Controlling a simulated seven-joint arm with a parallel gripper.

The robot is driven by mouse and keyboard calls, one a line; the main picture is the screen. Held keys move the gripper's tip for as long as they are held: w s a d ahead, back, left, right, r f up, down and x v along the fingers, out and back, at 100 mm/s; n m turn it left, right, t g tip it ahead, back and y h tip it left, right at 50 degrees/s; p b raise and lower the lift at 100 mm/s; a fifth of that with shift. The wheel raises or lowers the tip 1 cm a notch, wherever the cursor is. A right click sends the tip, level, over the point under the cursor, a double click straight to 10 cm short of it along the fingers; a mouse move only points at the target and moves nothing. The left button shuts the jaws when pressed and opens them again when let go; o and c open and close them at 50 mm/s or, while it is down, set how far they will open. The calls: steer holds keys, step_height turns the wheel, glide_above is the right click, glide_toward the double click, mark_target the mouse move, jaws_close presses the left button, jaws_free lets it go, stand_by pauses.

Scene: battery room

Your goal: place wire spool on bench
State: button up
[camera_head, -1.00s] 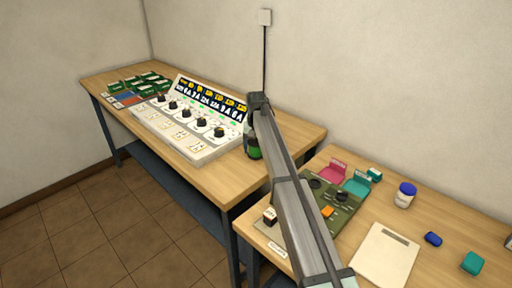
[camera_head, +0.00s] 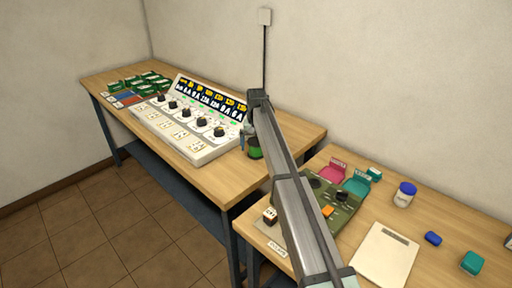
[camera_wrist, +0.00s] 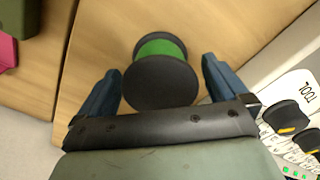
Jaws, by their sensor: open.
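The wire spool (camera_head: 254,150), green with dark flanges, stands on the wooden bench (camera_head: 215,185) just right of the control panel. In the wrist view the spool (camera_wrist: 160,75) sits on the bare bench top between my gripper's two blue fingers. My gripper (camera_wrist: 162,92) is open, with a visible gap between each finger and the spool. In the head view my gripper (camera_head: 247,140) is beside the spool, and my arm partly covers that area.
The control panel (camera_head: 190,125) with several knobs stands close to the left of the spool. Green packs (camera_head: 150,80) lie at the bench's far left. A second bench (camera_head: 345,245) to the right holds a green device, a clipboard (camera_head: 385,255) and a jar (camera_head: 404,195).

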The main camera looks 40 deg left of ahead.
mark_target(256, 141)
step_height(256, 141, up, 11)
steer(key=shift+r, duration=0.1)
stand_by(0.3)
